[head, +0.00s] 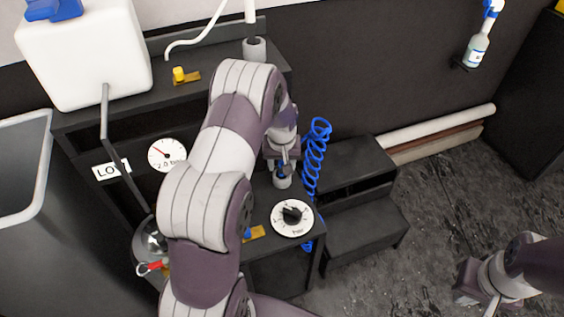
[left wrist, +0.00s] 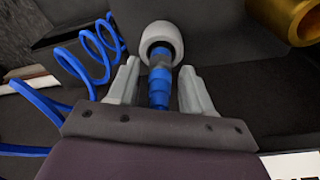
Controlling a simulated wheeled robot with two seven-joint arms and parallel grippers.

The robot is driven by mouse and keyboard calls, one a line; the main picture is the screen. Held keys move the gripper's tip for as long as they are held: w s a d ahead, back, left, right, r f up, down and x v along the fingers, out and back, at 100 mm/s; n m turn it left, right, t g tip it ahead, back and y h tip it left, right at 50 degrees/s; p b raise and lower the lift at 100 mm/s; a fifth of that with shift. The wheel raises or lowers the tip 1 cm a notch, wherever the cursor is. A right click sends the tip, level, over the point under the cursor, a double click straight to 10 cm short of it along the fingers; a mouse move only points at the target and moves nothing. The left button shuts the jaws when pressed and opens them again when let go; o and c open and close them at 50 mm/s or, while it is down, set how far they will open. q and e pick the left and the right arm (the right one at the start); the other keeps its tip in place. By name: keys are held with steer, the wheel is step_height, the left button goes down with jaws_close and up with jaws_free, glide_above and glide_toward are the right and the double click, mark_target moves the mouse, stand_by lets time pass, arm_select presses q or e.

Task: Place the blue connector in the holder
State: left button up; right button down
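The blue connector (left wrist: 159,82) stands with its end in the round pale holder (left wrist: 165,33) in the left wrist view. My left gripper (left wrist: 158,80) has one finger on each side of the connector, with visible gaps, so it is open around it. In the head view my left gripper (head: 283,160) points down just above the pale holder (head: 282,180), and little of the connector shows there. A blue coiled hose (head: 316,155) hangs beside it. My right gripper (head: 478,285) is at the lower right, over the floor; its finger opening is unclear.
A dial (head: 292,217) lies on the dark bench in front of the holder. A gauge (head: 166,154), a white tank (head: 85,55) and a grey bin (head: 25,165) are at the left. Dark steps (head: 365,220) stand to the right. The floor at right looks clear.

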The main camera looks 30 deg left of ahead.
arm_select(q)
step_height(320, 180, up, 12)
steer(key=s+p, duration=0.2)
steer(key=s+d+r+m, duration=0.1)
steer(key=s+d+m, duration=0.1)
steer(key=s+d, duration=0.4)
steer(key=s+d+r+m, duration=0.1)
steer(key=s+d+m, duration=0.2)
steer(key=s, duration=0.9)
steer(key=d, duration=0.3)
steer(key=shift+m+h, duration=0.3)
steer(key=shift+h, duration=0.1)
steer(key=shift+c, duration=0.7)
